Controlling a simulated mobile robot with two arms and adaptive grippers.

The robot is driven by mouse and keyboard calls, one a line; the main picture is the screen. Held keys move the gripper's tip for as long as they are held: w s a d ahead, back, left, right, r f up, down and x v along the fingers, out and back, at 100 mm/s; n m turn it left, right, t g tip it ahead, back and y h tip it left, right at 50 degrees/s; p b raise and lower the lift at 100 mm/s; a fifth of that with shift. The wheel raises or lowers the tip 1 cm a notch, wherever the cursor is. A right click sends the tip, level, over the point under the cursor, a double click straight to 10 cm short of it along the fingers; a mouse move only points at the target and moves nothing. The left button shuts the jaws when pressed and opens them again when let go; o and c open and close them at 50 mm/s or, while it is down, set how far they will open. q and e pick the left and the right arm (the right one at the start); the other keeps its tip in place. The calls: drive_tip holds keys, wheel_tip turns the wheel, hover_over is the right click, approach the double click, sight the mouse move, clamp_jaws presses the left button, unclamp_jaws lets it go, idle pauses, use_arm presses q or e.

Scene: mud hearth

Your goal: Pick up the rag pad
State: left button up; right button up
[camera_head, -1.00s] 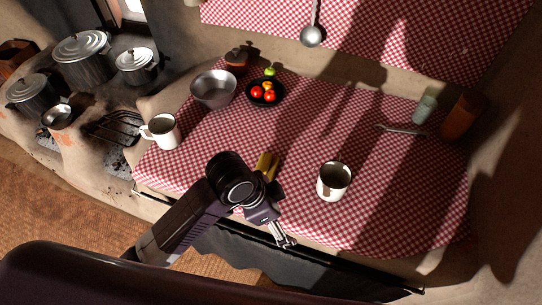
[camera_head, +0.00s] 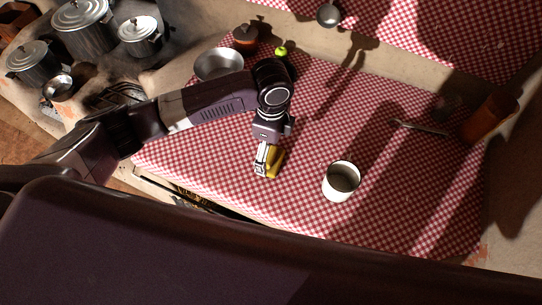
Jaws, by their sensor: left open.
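The rag pad, seemingly the small yellow thing (camera_head: 276,162), lies on the red checked cloth near the table's front edge. My left gripper (camera_head: 261,172) points down at it with its fingers open. The fingers overlap the pad's left side in the picture and partly hide it. I cannot tell whether they touch it or straddle it. My right gripper is not in view.
A white enamel mug (camera_head: 340,182) stands to the right of the pad. A metal bowl (camera_head: 219,64) stands behind my left arm. A spoon (camera_head: 420,128) and a brown container (camera_head: 490,118) are at the right. Lidded pots (camera_head: 84,28) stand on the hearth.

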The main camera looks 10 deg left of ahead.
sight(271, 154)
use_arm(q)
drive_tip(key=f, duration=0.2)
drive_tip(key=f+p, duration=0.1)
drive_tip(key=f, duration=0.1)
drive_tip(key=shift+w+a, duration=0.25)
drive_tip(key=shift+f, duration=0.6)
drive_tip(key=c, duration=1.2)
drive_tip(key=shift+c, duration=0.2)
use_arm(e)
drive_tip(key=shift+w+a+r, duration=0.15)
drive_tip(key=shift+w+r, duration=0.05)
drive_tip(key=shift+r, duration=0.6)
use_arm(q)
drive_tip(key=shift+r, duration=0.15)
drive_tip(key=shift+r, duration=0.25)
wheel_tip(271, 154, up, 19)
drive_tip(key=b, duration=0.2)
drive_tip(key=shift+r, duration=0.2)
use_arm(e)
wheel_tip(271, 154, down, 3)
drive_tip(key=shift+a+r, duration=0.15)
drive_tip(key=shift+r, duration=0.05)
